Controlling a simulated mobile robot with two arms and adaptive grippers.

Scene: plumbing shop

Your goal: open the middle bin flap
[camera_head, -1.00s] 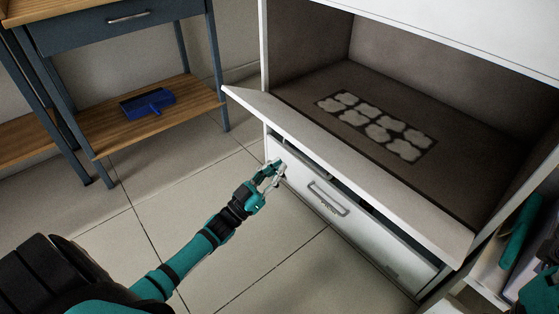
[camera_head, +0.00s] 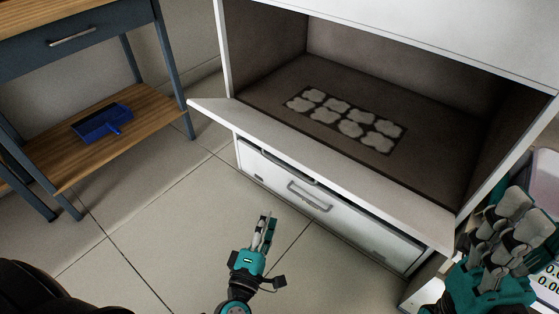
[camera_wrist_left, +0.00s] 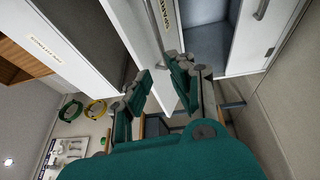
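The upper white flap (camera_head: 325,166) of the cabinet is swung outward in the head view, below a dark open compartment (camera_head: 270,93). Under it, a lower white flap (camera_head: 275,183) with a grey handle (camera_head: 310,197) looks shut or nearly so. My left gripper (camera_head: 265,232) is in front of the cabinet, apart from the lower flap. In the left wrist view its fingers (camera_wrist_left: 158,92) are spread with nothing held; a white labelled panel (camera_wrist_left: 137,32) with a grey handle lies beyond them. My right gripper (camera_head: 510,225) is at the right edge; its grip is unclear.
A workbench with a wooden shelf (camera_head: 60,162) stands at the left, holding a blue dustpan (camera_head: 103,122). The tiled floor (camera_head: 165,230) before the cabinet is clear. Yellow and green hoops (camera_wrist_left: 95,108) show in the left wrist view.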

